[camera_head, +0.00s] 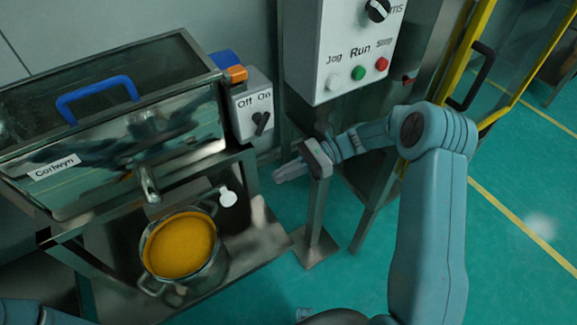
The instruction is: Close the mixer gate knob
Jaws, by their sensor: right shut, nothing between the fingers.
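The steel mixer (110,160) has a blue handle on its lid and a "Carlwyn" label. A short outlet spout (147,184) sticks out below its front. A small white round knob (228,197) shows to the right of the spout; I take it for the gate knob, but its link to the spout is unclear. My right gripper (279,177) is shut and empty, pointing left, to the right of the knob and apart from it. Part of my left arm shows at the bottom left corner; its gripper is out of view.
A steel pot (213,268) with orange content stands on the lower shelf (262,238) below the spout. A switch box (252,103) marked Off and On is on the mixer's right. A control box (330,50) with buttons is above my gripper. A steel post stands beside it.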

